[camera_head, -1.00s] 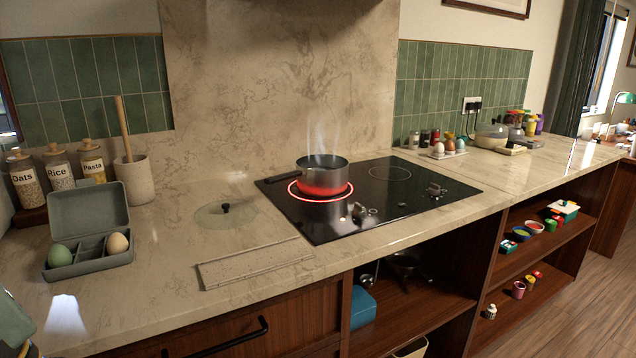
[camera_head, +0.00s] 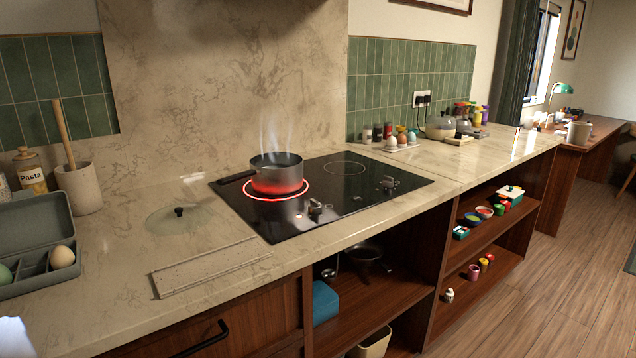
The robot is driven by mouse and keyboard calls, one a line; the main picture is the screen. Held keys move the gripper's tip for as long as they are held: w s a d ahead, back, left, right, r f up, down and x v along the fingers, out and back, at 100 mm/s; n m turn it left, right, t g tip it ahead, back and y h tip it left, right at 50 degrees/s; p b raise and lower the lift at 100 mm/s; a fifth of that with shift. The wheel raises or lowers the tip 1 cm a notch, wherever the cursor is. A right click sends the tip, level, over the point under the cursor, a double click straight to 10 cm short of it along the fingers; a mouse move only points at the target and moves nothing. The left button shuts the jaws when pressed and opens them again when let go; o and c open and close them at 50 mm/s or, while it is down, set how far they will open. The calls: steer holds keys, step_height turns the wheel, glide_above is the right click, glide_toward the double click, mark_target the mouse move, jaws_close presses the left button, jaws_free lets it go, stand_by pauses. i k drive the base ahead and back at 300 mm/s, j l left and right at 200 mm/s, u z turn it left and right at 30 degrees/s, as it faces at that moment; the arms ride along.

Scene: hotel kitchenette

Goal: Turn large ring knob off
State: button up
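A black cooktop (camera_head: 330,200) is set into the stone counter. Its left ring (camera_head: 290,194) glows red, and a dark saucepan (camera_head: 275,174) with a red-lit lower side stands on it, steaming. The pan's handle points left. The right ring (camera_head: 344,168) is dark and bare. One knob (camera_head: 315,207) stands near the front edge, and another knob (camera_head: 388,182) stands farther right. I cannot read any markings that tell which knob is the large ring's.
A glass lid (camera_head: 179,219) and a flat board (camera_head: 210,266) lie left of the cooktop. An egg box (camera_head: 35,240) and a utensil crock (camera_head: 80,188) stand farther left. Open shelves (camera_head: 385,300) are below. Floor (camera_head: 530,300) at right is clear.

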mark_target(315, 207)
steer(key=i+l+z, duration=0.2)
steer(key=i+l, duration=0.25)
steer(key=i+l+z, duration=0.15)
steer(key=i, duration=0.2)
steer(key=i+l+z, duration=0.1)
steer(key=i, duration=0.3)
steer(key=i+j, duration=0.1)
steer(key=i, duration=0.1)
